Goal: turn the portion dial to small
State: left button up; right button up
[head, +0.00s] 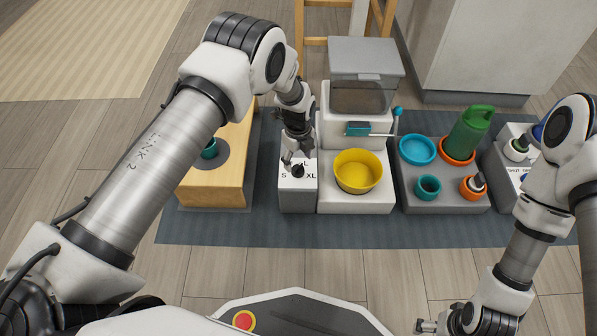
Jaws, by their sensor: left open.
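The portion dial is a dark knob (298,172) on top of a white box (297,200) near the middle of the mat in the head view. The letters S, L and XL show around it; the gripper hides part of the markings. I cannot tell which letter the knob points at. My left gripper (296,160) points down right over the knob, with its fingers open. Whether the fingers touch the knob is not clear. My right gripper (427,326) is low at the bottom edge, far from the dial, and its finger opening cannot be made out.
A feeder with a grey hopper (365,58), teal lever (397,113) and yellow bowl (358,172) stands right beside the dial box. A wooden box (213,187) is on the left. A grey tray (445,203) with bowls, cups and a green jug (470,132) is on the right.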

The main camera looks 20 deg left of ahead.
aim_at(298, 166)
pick_arm(q)
notch_tip(298, 166, down, 4)
jog(key=shift+f+b, duration=0.1)
jog(key=shift+b, duration=0.7)
pick_arm(e)
notch_tip(298, 166, down, 2)
jog(key=shift+f, duration=0.15)
pick_arm(q)
jog(key=c, duration=1.1)
